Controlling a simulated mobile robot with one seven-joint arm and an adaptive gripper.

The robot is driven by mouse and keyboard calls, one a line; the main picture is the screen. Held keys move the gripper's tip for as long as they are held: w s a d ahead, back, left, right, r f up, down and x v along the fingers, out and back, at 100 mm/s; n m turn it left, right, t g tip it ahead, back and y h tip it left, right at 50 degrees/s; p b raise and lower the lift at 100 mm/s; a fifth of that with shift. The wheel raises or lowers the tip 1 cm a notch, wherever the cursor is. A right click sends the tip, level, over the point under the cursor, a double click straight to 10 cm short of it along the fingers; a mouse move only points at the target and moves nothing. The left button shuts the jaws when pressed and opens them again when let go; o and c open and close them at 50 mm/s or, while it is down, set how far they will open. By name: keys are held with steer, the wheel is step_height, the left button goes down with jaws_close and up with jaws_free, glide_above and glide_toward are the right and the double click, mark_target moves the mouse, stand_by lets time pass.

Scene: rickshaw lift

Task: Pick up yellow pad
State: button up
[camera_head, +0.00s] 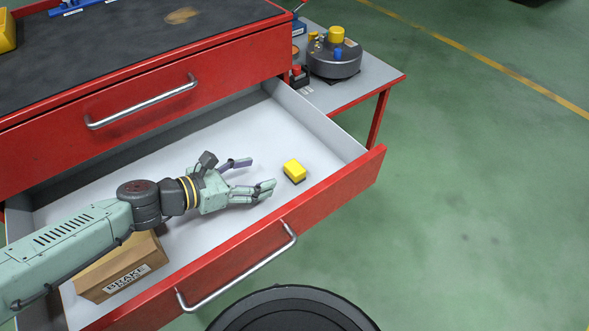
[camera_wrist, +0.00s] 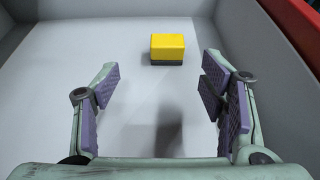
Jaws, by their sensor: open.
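The yellow pad (camera_head: 294,170) is a small block with a yellow top and a dark grey base. It lies on the light grey floor of the open red drawer (camera_head: 359,180), towards its right end. In the wrist view the yellow pad (camera_wrist: 167,48) is ahead of the fingertips, near the middle of the gap and slightly right. My gripper (camera_head: 262,175) is inside the drawer, to the left of the pad, with its fingers pointing at it. The gripper's jaws (camera_wrist: 163,82) are open and empty, with purple finger pads, and apart from the pad.
A cardboard box marked BRAKE (camera_head: 122,268) stands in the drawer's left part, beside my arm. The drawer's walls surround the pad, with clear floor around it. A closed drawer (camera_head: 150,112) is above. A grey side table (camera_head: 365,88) with a round device stands behind.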

mark_target(291, 169)
steer(key=x, duration=0.3)
steer(key=p+x, duration=0.1)
steer(key=x, duration=0.2)
steer(key=p+x, duration=0.1)
steer(key=x, duration=0.2)
steer(key=shift+s+d, duration=0.15)
steer(key=shift+d, duration=0.55)
steer(key=shift+r, duration=0.1)
steer(key=shift+c, duration=0.4)
steer(key=c, duration=1.1)
steer(key=shift+c, duration=0.2)
